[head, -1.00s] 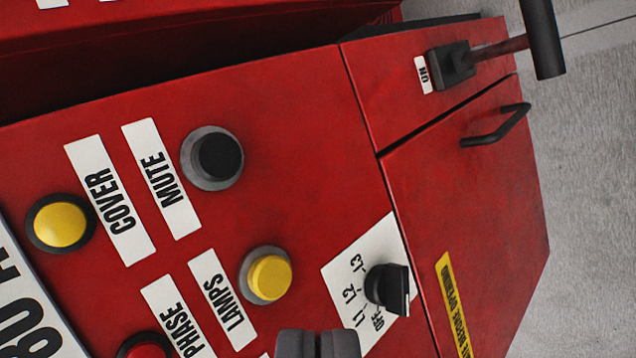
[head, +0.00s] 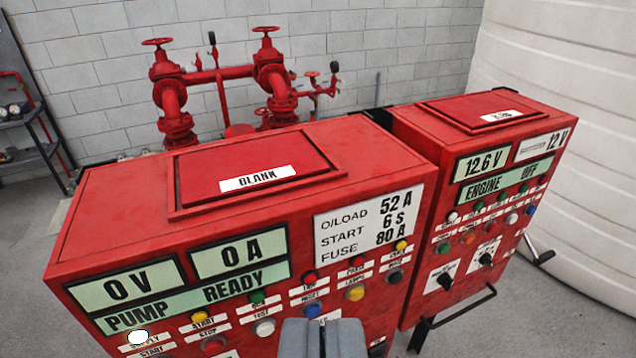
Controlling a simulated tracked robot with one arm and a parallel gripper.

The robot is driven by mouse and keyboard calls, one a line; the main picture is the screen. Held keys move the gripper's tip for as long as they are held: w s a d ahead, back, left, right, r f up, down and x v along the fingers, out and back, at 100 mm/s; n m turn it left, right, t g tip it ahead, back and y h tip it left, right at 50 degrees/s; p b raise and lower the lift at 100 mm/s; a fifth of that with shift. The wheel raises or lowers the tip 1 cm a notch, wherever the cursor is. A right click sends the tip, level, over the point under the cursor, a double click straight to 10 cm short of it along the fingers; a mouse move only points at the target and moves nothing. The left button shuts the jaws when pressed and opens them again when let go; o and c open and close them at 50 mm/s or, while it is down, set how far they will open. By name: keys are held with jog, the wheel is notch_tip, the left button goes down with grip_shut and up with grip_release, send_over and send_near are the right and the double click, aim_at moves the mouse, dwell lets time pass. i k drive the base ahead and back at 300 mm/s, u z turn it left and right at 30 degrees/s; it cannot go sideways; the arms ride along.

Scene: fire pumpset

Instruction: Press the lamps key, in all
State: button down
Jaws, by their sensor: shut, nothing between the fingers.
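The lamps key is a yellow round button (head: 355,294) on the sloping front of the nearer red panel (head: 130,230). Its small white label (head: 354,281) is just above it. My gripper (head: 322,338) shows at the bottom centre, shut and empty, with its grey fingers together. In the picture the fingertips are below and left of the lamps key, apart from it. A black button (head: 394,276) is to its right and a blue button (head: 312,310) to its left.
The nearer panel's display (head: 190,307) reads PUMP READY. A second red panel (head: 480,170) with its own buttons and knobs stands to the right. Red pipes and valves (head: 220,75) are behind, before a block wall. A shelf (head: 25,150) is at far left.

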aim_at(356, 293)
jog(key=u, duration=0.5)
jog(key=k, duration=1.25)
jog(key=u, duration=0.15)
jog(key=i, duration=0.7)
jog(key=z, duration=0.35)
